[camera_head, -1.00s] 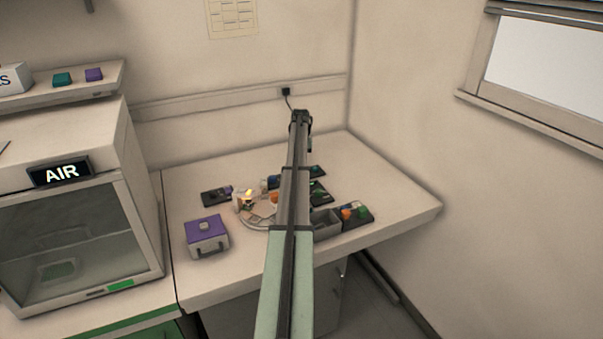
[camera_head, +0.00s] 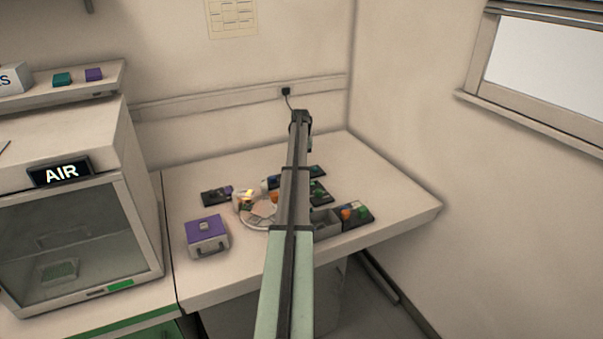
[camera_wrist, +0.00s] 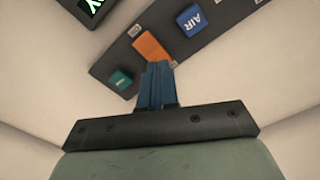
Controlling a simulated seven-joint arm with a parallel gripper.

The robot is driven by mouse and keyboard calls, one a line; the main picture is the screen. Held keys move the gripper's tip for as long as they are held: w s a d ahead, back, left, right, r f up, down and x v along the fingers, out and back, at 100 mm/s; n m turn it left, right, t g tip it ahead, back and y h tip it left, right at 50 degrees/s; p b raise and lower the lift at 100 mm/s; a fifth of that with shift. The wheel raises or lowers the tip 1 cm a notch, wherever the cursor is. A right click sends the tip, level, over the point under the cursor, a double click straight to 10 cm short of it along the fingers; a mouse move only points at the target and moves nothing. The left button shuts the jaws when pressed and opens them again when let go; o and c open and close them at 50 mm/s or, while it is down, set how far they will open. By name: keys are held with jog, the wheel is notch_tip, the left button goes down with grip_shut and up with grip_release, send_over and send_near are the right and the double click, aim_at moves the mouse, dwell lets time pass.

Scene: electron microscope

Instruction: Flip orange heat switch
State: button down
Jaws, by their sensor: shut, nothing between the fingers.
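In the head view, my arm reaches over the bench and my gripper is hidden. I cannot pick out the orange switch there with certainty.
A purple-topped box (camera_head: 207,230) stands on the bench (camera_head: 390,190), left of my arm. Several small dark panels and a round plate (camera_head: 256,224) lie near the arm. A glass-fronted chamber (camera_head: 85,240) with an AIR sign stands at left. The bench's right end is clear.

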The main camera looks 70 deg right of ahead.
jog(key=shift+f, duration=0.9)
dwell(1.0)
jog(key=shift+r, duration=3.5)
